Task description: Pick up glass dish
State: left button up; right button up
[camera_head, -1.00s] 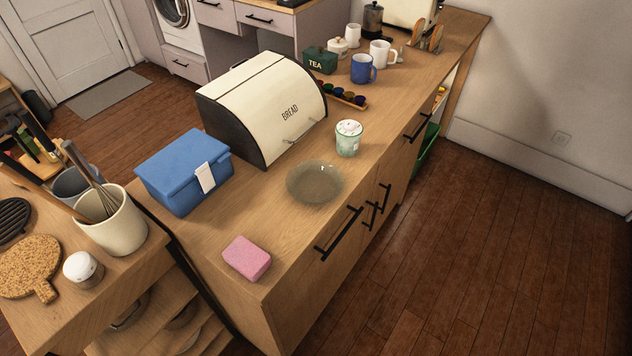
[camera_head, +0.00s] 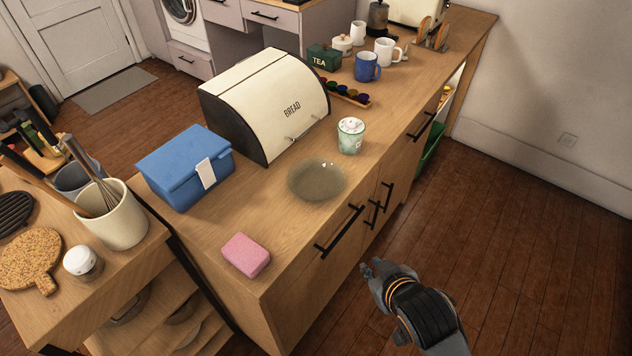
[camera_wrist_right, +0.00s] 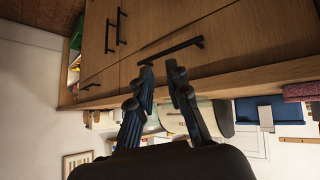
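The glass dish (camera_head: 317,181) is a round, clear, shallow dish lying on the wooden counter (camera_head: 215,215), near its front edge, between the bread box and the drawer handles. My right gripper (camera_head: 371,268) is in front of the cabinet, beyond the counter edge and to the lower right of the dish, apart from it. In the right wrist view my right gripper (camera_wrist_right: 160,68) shows two dark fingers spread with an empty gap between them, facing the cabinet front. I cannot pick out the dish in that view. My left gripper is not in view.
A pink sponge (camera_head: 246,255), a blue box (camera_head: 186,168), a bread box (camera_head: 265,104) and a green-white jar (camera_head: 350,136) surround the dish. Black handles (camera_head: 340,231) stick out from the cabinet front. The floor (camera_head: 500,260) at right is clear.

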jog(key=w+a+r+n+t+y, duration=0.35)
jog(key=w+a+r+n, duration=0.3)
jog(key=a, duration=0.45)
jog(key=y, duration=0.1)
send_near(295, 192)
jog(key=w+a, duration=0.1)
jog(key=w+a+f+p, duration=0.1)
jog(key=shift+w+m, duration=0.35)
jog(key=shift+w, duration=0.05)
jog(key=shift+w+a+f, duration=0.2)
jog(key=shift+w+f, duration=0.05)
jog(key=shift+w, duration=0.3)
jog(key=shift+p+x, duration=0.6)
jog(key=shift+x, duration=1.7)
jog(key=shift+d+f, duration=0.1)
jog(key=shift+d, duration=0.1)
jog(key=shift+c, duration=0.4)
grip_shut()
